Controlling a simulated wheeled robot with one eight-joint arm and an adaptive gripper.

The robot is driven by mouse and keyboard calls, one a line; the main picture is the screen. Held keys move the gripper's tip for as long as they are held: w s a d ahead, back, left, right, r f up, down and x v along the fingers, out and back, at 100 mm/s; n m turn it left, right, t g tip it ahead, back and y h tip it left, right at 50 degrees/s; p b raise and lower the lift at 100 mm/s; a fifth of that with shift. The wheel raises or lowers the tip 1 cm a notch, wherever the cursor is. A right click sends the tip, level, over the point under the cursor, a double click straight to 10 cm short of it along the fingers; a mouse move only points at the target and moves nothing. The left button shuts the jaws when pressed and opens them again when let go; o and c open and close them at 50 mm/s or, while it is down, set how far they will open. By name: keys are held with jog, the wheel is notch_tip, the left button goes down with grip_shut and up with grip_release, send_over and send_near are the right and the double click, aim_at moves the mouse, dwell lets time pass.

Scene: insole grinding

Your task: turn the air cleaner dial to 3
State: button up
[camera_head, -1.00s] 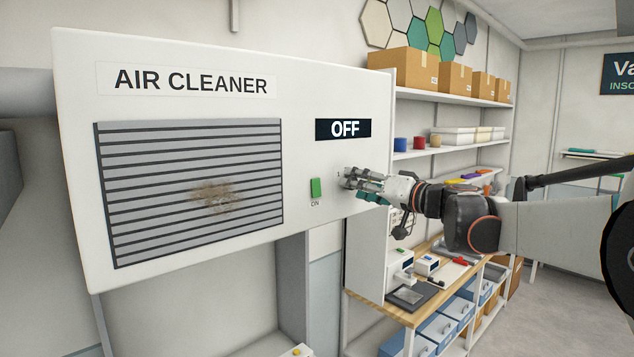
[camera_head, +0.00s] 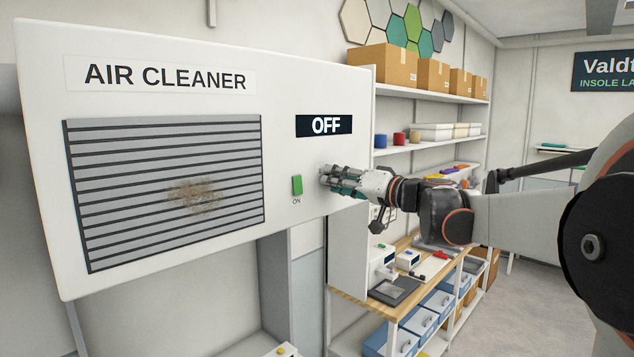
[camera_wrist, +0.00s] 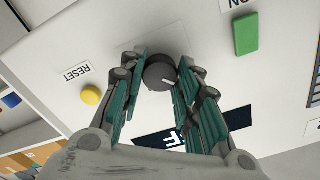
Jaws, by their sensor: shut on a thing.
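The air cleaner (camera_head: 285,85) is a white wall box with a grey slatted grille, and its display (camera_head: 324,125) reads OFF. The dial (camera_wrist: 160,73) is a dark grey round knob with a light pointer mark, seen in the wrist view. My gripper (camera_wrist: 160,78) has its two green-padded fingers on either side of the dial, shut on it. In the head view my gripper (camera_head: 328,178) reaches the panel from the right and hides most of the dial. The dial's numbers cannot be read.
A green ON button (camera_head: 297,185) is left of my gripper; it also shows in the wrist view (camera_wrist: 245,34). A yellow RESET button (camera_wrist: 91,95) is on the dial's other side. A workbench (camera_head: 385,312) and shelves (camera_head: 430,96) stand right of the cleaner.

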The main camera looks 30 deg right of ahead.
jog(key=shift+f+m+b, duration=0.1)
jog(key=shift+m+b, duration=1.1)
jog(key=shift+m, duration=7.5)
jog(key=o, duration=1.1)
jog(key=shift+d, duration=0.1)
